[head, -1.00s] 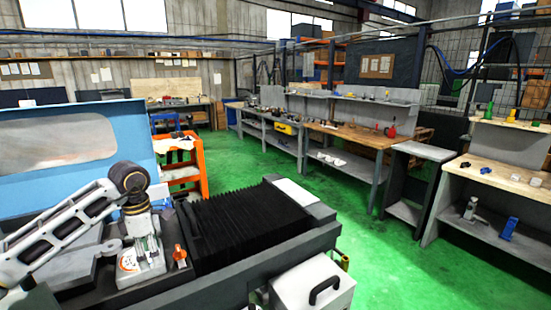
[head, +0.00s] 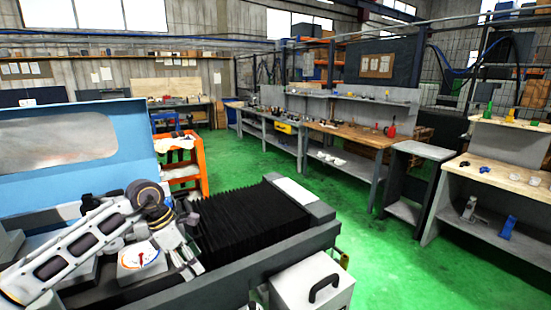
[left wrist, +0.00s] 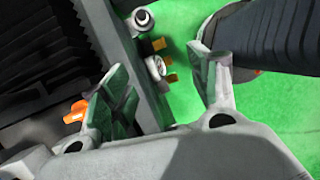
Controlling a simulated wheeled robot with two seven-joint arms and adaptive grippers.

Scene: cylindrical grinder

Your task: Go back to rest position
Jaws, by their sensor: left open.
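My left gripper (head: 188,258) is over the grey bed of the grinder (head: 225,275), beside the black bellows (head: 245,222). Its arm comes in from the left and the hand tilts down to the right. In the left wrist view the two fingers of the left gripper (left wrist: 162,92) stand wide apart with nothing between them. My right gripper does not show in either view.
A dial with a red mark (head: 140,257) sits left of the hand. An orange knob (left wrist: 76,111) and brass fittings (left wrist: 160,60) show in the left wrist view. A white box with a black handle (head: 312,288) stands in front. Green floor (head: 375,250) lies free to the right.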

